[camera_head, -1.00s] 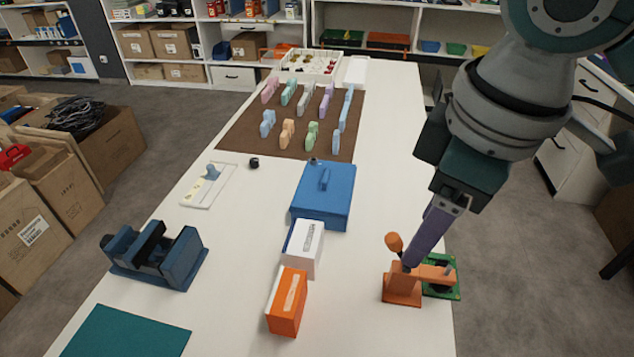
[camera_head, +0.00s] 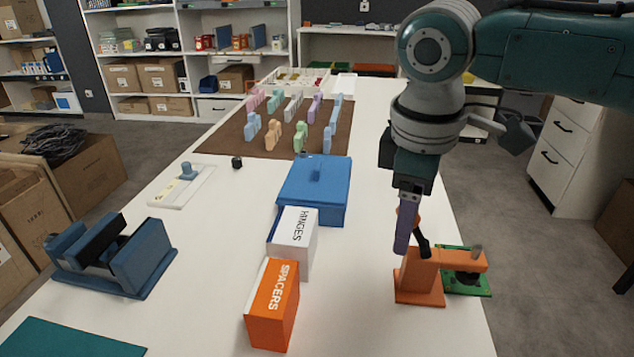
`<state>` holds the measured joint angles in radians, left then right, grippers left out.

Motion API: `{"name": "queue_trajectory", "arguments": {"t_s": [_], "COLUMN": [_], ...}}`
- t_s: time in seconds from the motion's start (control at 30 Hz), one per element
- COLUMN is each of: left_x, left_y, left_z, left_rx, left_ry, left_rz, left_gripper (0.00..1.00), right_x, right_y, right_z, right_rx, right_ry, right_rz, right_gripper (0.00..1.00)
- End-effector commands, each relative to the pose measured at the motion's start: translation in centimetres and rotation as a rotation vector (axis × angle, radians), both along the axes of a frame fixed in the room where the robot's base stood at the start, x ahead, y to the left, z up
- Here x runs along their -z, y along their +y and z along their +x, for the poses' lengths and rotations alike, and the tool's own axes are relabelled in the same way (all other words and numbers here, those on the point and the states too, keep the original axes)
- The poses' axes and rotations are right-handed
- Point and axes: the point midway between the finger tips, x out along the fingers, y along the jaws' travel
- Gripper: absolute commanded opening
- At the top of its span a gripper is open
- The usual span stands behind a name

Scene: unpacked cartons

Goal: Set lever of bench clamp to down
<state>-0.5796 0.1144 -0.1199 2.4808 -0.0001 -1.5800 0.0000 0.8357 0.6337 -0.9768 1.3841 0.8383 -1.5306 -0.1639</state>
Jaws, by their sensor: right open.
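The orange bench clamp (camera_head: 420,278) stands near the right edge of the white table, its arm reaching right over a green circuit board (camera_head: 482,284). Its dark lever (camera_head: 423,244) rises steeply from the body, leaning up to the left. The lever's orange end is partly hidden behind my right gripper (camera_head: 402,248). That gripper points down from above, open, with its purple fingers seen nearly edge-on right at the lever. I cannot tell whether they touch it. My left gripper is out of view.
An orange spacers box (camera_head: 271,306), a white hinges box (camera_head: 296,244) and a blue lidded box (camera_head: 316,188) stand left of the clamp. A blue vise (camera_head: 135,258) sits farther left. The table between boxes and clamp is clear.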

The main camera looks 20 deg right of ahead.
Motion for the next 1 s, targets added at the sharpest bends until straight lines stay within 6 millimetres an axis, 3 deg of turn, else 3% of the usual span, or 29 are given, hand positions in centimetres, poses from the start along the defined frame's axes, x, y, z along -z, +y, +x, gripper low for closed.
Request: {"name": "queue_trajectory", "arguments": {"t_s": [0.17, 0.47, 1.0], "left_x": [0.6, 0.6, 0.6], "left_y": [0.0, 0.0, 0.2], "left_z": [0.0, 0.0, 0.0], "left_rx": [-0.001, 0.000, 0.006], "left_ry": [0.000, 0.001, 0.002], "left_rz": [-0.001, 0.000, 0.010], "left_gripper": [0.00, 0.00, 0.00], "right_x": [1.9, 2.1, 2.0], "right_y": [-0.2, -0.2, -0.2], "right_z": [0.2, 0.2, 0.2], "right_rx": [0.000, 0.000, 0.000], "right_ry": [0.000, -0.001, -0.001], "right_rz": [0.000, 0.000, 0.000], "right_gripper": [0.60, 0.60, 0.00]}}
